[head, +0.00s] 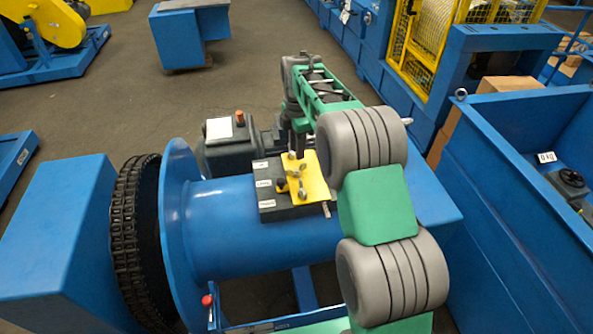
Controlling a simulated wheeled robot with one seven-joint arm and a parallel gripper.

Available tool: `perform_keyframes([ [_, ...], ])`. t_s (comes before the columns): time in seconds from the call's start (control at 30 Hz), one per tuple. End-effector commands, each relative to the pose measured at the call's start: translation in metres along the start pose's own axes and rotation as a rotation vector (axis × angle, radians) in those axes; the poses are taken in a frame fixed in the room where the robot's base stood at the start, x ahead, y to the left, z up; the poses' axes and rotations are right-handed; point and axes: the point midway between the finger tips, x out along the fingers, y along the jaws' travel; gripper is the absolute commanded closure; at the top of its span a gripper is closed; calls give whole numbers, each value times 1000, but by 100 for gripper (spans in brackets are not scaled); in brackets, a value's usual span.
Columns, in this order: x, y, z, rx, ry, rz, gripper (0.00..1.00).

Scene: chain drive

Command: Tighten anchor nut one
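A yellow plate (315,184) lies on a dark block (270,198) with small white labels on top of the blue drum (235,235). Small brass and grey fasteners (282,186) stand on and beside the plate; I cannot tell which is anchor nut one. My gripper (299,150) points down at the back edge of the plate, close above or touching a small fastener there. Its fingers are too small and partly hidden, so I cannot tell whether they are open or shut. My green and grey arm covers the right side of the plate's surroundings.
A dark chain (140,240) wraps the drum's left end beside a blue housing (60,225). A dark motor (230,150) with an orange knob sits behind the drum. A blue bin (520,180) stands at right. Open floor (120,110) lies behind.

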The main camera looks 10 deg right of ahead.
Motion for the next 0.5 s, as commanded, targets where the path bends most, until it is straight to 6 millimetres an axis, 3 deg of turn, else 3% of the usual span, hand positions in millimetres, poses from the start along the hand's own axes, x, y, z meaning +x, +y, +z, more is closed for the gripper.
perform_keyframes([
  [0.03,13,7,2,-53,2,-9,69],
  [0.13,24,12,4,-116,5,-18,69],
  [0.5,84,10,5,-119,5,-20,69],
])
